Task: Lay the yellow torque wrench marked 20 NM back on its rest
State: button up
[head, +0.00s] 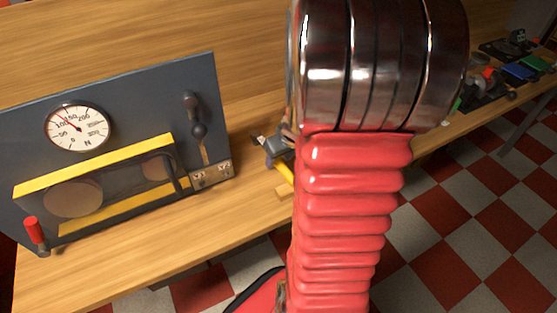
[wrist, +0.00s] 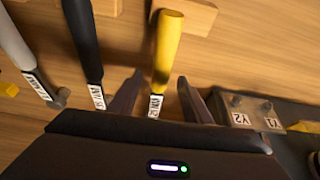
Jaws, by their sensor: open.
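The yellow torque wrench (wrist: 168,48) runs up and down the wrist view. Its handle end overlaps the light wooden rest (wrist: 203,14), and its lower end runs behind my gripper body. The label on its shaft is upside down and too small to read surely. My gripper (wrist: 160,92) is open, with one dark finger on each side of the wrench's lower shaft and gaps showing between. I cannot tell whether the wrench is fully seated. In the head view, a piece of the yellow handle (head: 286,173) shows beside my red arm, which hides the rest of it.
A black wrench (wrist: 85,40) and a pale grey wrench (wrist: 16,45) lie left of the yellow one. A block labelled Y2 and Y1 (wrist: 250,112) stands close on the right. The gauge panel (head: 120,150) stands left on the wooden bench (head: 150,262).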

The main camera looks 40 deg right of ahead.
jog(key=d+v, duration=0.1)
jog(key=v, duration=1)
jog(key=shift+a, duration=0.5)
jog(key=s+a+r+n, duration=0.1)
jog(key=a+r, duration=0.2)
jog(key=a, duration=0.6)
jog(key=s+a+r, duration=0.2)
jog(key=a+r, duration=0.1)
jog(key=a, duration=0.6)
jog(key=s+a+r+n+t+y, duration=0.1)
jog(key=a+r, duration=0.2)
jog(key=a, duration=0.6)
jog(key=shift+s+n, duration=0.3)
jog(key=shift+s, duration=0.1)
